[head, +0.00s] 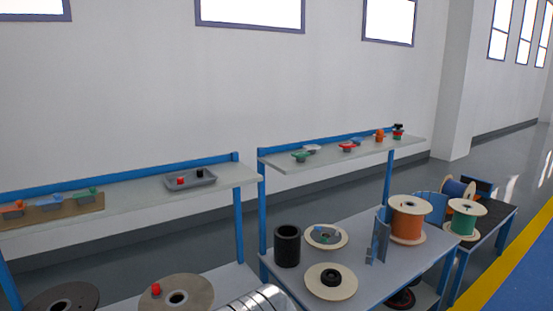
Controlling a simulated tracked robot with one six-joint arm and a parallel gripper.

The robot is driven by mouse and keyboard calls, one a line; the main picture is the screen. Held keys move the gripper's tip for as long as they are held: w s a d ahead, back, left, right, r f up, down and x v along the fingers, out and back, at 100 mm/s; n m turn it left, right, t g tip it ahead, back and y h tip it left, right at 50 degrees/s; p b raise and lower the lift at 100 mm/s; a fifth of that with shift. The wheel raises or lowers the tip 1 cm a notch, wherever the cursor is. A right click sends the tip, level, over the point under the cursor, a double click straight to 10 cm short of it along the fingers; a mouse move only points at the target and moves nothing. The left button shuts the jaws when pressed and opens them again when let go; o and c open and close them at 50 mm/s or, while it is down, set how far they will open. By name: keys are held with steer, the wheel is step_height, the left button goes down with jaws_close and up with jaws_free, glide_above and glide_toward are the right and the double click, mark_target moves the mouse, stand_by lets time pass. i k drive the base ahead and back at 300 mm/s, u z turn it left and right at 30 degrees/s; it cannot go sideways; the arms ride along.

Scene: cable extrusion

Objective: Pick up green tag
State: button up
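Small green pieces that could be the green tag show in several places in the head view. One green piece (87,193) is at the right end of a brown board on the left upper shelf. Another green piece (300,155), with a flat wide top, stands near the left end of the right upper shelf. A little green also shows in a small stack (398,135) at that shelf's right end. They are too small to tell which is a tag. My gripper is not in view.
The left shelf (130,202) also holds red, blue and orange pieces and a grey tray (190,180). The right shelf (345,158) holds more small coloured pieces. The table (365,265) below holds flat reels, a black cylinder (287,246) and an orange spool (407,220).

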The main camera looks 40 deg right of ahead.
mark_target(300, 157)
steer(key=u, duration=2.85)
steer(key=k, duration=2.45)
steer(key=z, duration=0.05)
